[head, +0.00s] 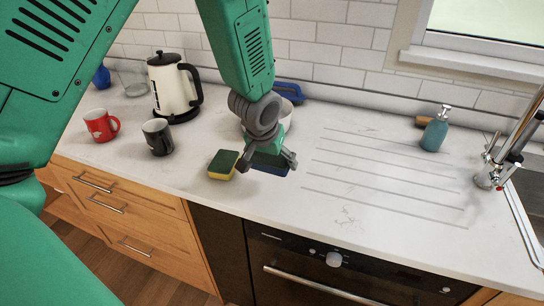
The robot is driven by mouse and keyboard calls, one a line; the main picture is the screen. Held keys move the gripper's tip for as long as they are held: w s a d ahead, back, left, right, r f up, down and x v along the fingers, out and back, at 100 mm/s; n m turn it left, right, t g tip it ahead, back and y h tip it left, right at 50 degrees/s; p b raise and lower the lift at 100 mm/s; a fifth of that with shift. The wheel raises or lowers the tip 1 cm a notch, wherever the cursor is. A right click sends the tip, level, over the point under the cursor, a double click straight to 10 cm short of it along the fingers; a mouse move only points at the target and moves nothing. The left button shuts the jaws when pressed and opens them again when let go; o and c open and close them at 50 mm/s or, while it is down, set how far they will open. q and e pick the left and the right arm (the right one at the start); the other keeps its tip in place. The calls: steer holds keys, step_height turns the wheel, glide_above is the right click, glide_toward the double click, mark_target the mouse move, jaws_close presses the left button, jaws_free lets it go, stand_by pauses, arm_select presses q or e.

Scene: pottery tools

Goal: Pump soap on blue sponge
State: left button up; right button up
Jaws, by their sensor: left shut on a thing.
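A teal soap dispenser (435,133) with a pale pump top stands upright on the right side of the counter, near the wall. My left gripper (266,164) is low over the counter near the middle, well to the left of the dispenser. It is shut on a dark blue sponge (271,170), which shows only partly between and below the fingers. I cannot tell whether the sponge touches the counter. A green and yellow sponge (223,165) lies on the counter just left of the gripper. My right gripper is not in view.
A cream kettle (168,85), a red mug (100,125) and a black mug (157,137) stand at the left. A white bowl (287,113) is partly hidden behind my gripper. Tap (515,140) and sink are at far right. The grooved counter (370,165) before the dispenser is clear.

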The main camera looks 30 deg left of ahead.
mark_target(271, 183)
arm_select(q)
steer(key=shift+a+f+b, duration=0.3)
steer(key=shift+a+f, duration=0.05)
steer(key=shift+f, duration=0.3)
steer(key=shift+a+f+b, duration=0.3)
steer(key=shift+a+f, duration=0.05)
steer(key=shift+f, duration=0.55)
steer(key=shift+d+f+b, duration=0.45)
steer(key=shift+f, duration=0.05)
steer(key=shift+d+f, duration=0.1)
steer(key=shift+f, duration=0.25)
steer(key=shift+a+f+b, duration=0.2)
steer(key=shift+f+b, duration=0.25)
steer(key=shift+f, duration=0.15)
steer(key=shift+a+f+b, duration=0.2)
steer(key=shift+f+b, duration=0.2)
steer(key=shift+f, duration=0.2)
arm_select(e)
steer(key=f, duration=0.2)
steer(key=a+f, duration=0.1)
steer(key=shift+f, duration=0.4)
arm_select(q)
steer(key=shift+d, duration=0.2)
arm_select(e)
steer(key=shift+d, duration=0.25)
arm_select(q)
steer(key=o, duration=0.4)
steer(key=shift+d, duration=0.1)
steer(key=shift+o, duration=0.2)
